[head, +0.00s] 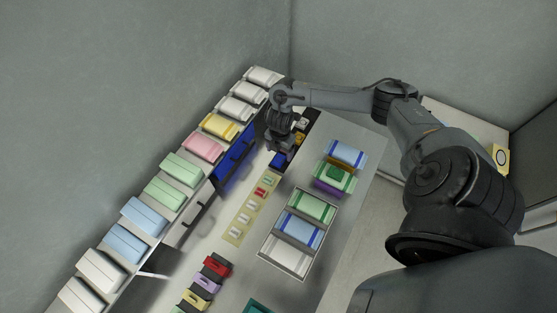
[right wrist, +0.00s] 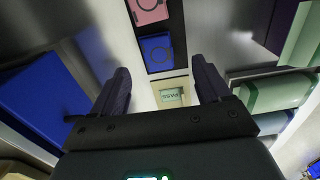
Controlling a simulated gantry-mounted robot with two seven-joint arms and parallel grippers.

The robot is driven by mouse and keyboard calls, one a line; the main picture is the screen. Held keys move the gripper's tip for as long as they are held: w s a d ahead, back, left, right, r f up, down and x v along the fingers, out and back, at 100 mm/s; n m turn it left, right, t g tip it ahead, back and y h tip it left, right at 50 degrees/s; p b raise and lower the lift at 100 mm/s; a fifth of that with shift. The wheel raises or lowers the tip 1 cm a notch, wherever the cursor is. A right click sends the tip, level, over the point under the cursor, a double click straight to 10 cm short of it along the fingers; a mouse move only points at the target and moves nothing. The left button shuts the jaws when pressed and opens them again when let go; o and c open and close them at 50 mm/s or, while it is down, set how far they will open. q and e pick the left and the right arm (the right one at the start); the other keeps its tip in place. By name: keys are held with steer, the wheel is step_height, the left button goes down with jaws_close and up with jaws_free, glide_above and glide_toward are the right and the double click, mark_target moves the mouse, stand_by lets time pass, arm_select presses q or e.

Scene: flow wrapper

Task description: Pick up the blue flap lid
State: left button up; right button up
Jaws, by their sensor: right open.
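A small blue flap lid (right wrist: 157,52) with a dark ring mark lies in a dark holder in the right wrist view, beyond and between my fingertips. In the head view a small blue piece (head: 277,160), likely the same lid, shows just below my right gripper (head: 284,147), which partly covers that area. In the right wrist view my right gripper (right wrist: 163,80) is open, with nothing between its fingers. Whether a finger touches the lid cannot be told. My left gripper is not in view.
A pink lid (right wrist: 148,10) lies beside the blue one. A big blue panel (head: 233,166) stands left of my gripper, below a shelf of coloured packs. A label card (right wrist: 172,96) shows between my fingers. A tray (head: 264,251) of packs stands on the table.

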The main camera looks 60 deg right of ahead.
mark_target(279, 158)
steer(key=shift+w+d+f, duration=0.1)
steer(key=shift+f, duration=1.15)
steer(key=shift+w+d+f, duration=0.1)
steer(key=shift+f, duration=1.15)
steer(key=shift+c, duration=0.4)
steer(key=c, duration=1)
